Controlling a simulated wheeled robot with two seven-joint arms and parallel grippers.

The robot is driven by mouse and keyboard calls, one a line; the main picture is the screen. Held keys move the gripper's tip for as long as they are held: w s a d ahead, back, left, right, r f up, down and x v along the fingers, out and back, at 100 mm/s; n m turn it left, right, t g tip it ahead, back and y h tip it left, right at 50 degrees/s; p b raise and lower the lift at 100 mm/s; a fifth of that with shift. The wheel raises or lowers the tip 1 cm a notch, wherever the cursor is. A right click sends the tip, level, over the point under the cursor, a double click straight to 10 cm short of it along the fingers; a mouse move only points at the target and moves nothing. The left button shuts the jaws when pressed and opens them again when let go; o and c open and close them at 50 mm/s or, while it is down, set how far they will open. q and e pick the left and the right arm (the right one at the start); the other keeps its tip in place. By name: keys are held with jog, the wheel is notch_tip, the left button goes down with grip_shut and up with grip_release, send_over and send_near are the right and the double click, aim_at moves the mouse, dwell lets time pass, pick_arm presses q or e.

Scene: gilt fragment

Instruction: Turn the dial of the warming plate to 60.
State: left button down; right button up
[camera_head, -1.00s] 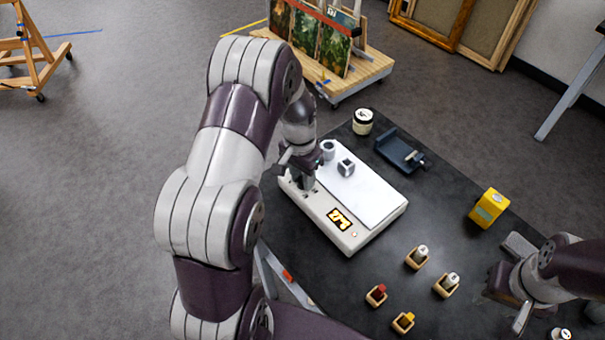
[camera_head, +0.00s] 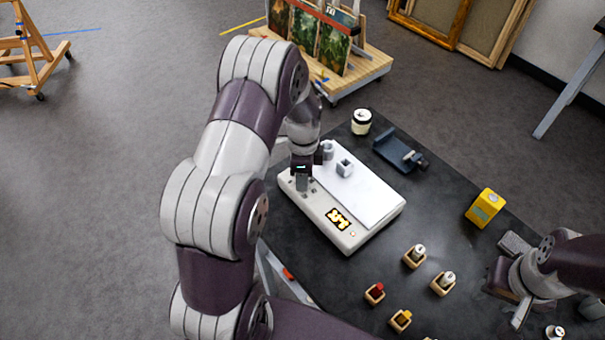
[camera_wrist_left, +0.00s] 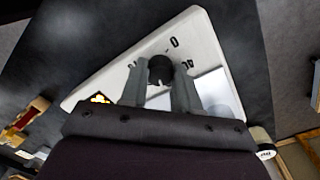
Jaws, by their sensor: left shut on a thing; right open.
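Printed marks, including a 0 and what looks like 40, show around the dial. In the head view my left gripper (camera_head: 303,182) points down at the panel's left end and hides the dial. My right gripper (camera_head: 501,264) is open and empty at the right.
The table's middle right is mostly clear.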

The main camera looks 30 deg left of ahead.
pick_arm(q)
jog(key=m+p, duration=0.1)
jog(key=m, duration=0.3)
jog(key=shift+w+r, duration=0.1)
jog(key=shift+r, duration=0.1)
jog(key=shift+m+y+p, duration=0.3)
jog(key=shift+m+p, duration=0.3)
jog(key=shift+m, duration=1.6)
jog(key=shift+f, duration=0.1)
jog(key=c, duration=1.1)
grip_release()
notch_tip(320, 180, up, 13)
jog(key=b, duration=0.1)
jog(key=shift+w+d+f+b, duration=0.2)
jog(key=shift+w+b, duration=0.1)
jog(key=shift+b, duration=0.05)
